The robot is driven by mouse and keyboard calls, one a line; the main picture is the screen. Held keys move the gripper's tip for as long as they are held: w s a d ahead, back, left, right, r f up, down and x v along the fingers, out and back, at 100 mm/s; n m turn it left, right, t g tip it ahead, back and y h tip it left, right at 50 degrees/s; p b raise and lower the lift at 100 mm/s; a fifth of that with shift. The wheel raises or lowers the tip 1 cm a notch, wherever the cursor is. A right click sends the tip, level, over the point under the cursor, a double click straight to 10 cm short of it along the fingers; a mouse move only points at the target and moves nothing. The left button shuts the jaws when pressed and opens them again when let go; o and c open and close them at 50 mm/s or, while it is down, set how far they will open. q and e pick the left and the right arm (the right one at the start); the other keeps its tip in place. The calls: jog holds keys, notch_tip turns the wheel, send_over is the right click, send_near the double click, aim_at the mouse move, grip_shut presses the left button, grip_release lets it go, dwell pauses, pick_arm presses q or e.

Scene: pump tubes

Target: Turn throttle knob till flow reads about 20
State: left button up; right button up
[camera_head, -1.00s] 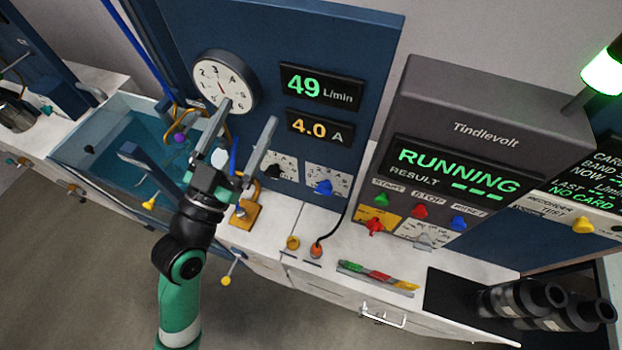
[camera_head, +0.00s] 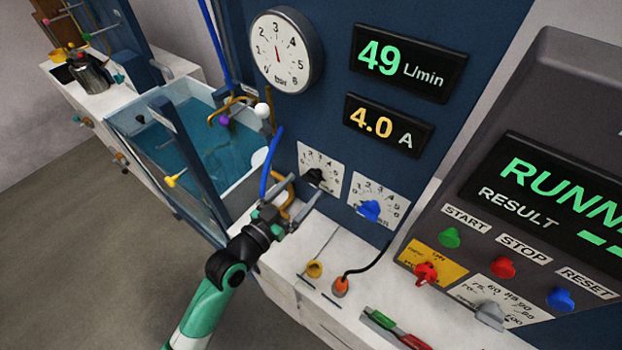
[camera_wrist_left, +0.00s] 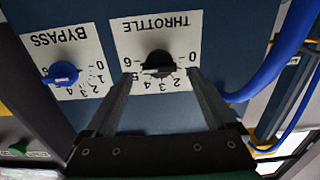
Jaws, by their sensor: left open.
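The black throttle knob (camera_head: 313,176) sits on a white dial plate low on the blue panel. In the left wrist view, upside down, the throttle knob (camera_wrist_left: 158,62) lies between and just beyond my fingertips, with a gap on each side. I cannot tell exactly where its pointer reads. My left gripper (camera_head: 300,188) is open in front of it; the gripper also shows in the wrist view (camera_wrist_left: 160,74). The flow display (camera_head: 408,64) reads 49 L/min. My right gripper is not in view.
The blue bypass knob (camera_head: 369,210) sits close to the right of the throttle. A blue hose (camera_head: 270,162) runs close on its left. An amps display (camera_head: 381,126) reads 4.0. A water tank (camera_head: 195,145) stands left; the grey control box (camera_head: 565,100) stands right.

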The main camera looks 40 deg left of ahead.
aim_at(308, 182)
pick_arm(q)
jog(key=w, duration=0.4)
jog(key=shift+w+a, duration=0.2)
jog(key=shift+a, duration=0.1)
jog(key=c, duration=1.4)
jog(key=shift+r+n, duration=0.1)
jog(key=shift+n, duration=0.2)
jog(key=n+p, duration=0.2)
jog(key=n, duration=0.1)
jog(key=shift+n, duration=0.3)
jog(key=n+p, duration=0.2)
jog(key=n, duration=0.2)
jog(key=shift+a+n, duration=0.1)
jog(key=shift+n, duration=0.2)
jog(key=n+p, duration=0.2)
jog(key=n, duration=0.3)
jog(key=n+p, duration=0.1)
jog(key=n, duration=0.4)
jog(key=shift+f+n, duration=0.2)
jog(key=shift+n, duration=0.1)
